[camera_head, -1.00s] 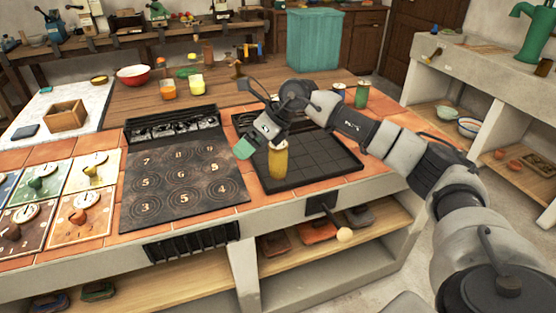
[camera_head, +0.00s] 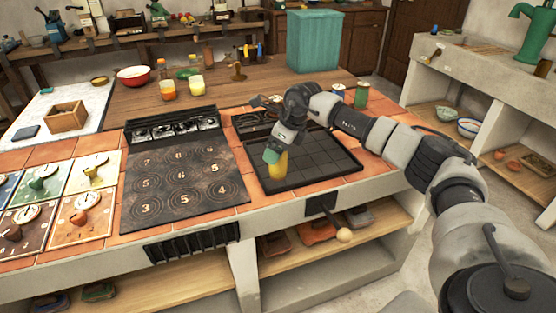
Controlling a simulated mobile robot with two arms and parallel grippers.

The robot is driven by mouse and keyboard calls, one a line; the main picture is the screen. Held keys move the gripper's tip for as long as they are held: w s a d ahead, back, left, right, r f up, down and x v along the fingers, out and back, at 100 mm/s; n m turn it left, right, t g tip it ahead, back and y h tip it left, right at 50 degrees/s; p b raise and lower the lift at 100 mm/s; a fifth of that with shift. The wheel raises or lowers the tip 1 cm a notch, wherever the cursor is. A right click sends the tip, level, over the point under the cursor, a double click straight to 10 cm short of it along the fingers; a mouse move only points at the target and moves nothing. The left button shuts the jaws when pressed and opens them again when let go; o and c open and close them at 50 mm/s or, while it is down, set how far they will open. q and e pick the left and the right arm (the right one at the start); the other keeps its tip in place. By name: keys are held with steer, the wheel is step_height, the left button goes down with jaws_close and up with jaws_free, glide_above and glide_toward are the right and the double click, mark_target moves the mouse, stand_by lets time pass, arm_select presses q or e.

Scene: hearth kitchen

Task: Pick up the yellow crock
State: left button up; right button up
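The yellow crock (camera_head: 279,169) stands upright at the front left of the black gridded tray on the tiled counter. My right arm comes in from the right, and its gripper (camera_head: 272,156) points down at the crock. One green fingertip lies over the upper left of the crock in the picture. The other finger is hidden, so I cannot tell whether the gripper is closed on the crock. The crock's top is hidden behind the gripper. My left gripper is not in view.
The black tray (camera_head: 325,160) is otherwise bare. A black cooktop with numbered rings (camera_head: 180,175) lies to its left. Two small cans (camera_head: 361,95) stand behind the tray on the right. Yellow and orange cups (camera_head: 196,86) stand farther back on the wooden counter.

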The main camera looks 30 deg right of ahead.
steer(key=shift+x, duration=1.05)
steer(key=shift+r, duration=0.1)
steer(key=shift+c, duration=0.2)
steer(key=shift+w, duration=0.1)
steer(key=c, duration=1.2)
steer(key=shift+r, duration=0.1)
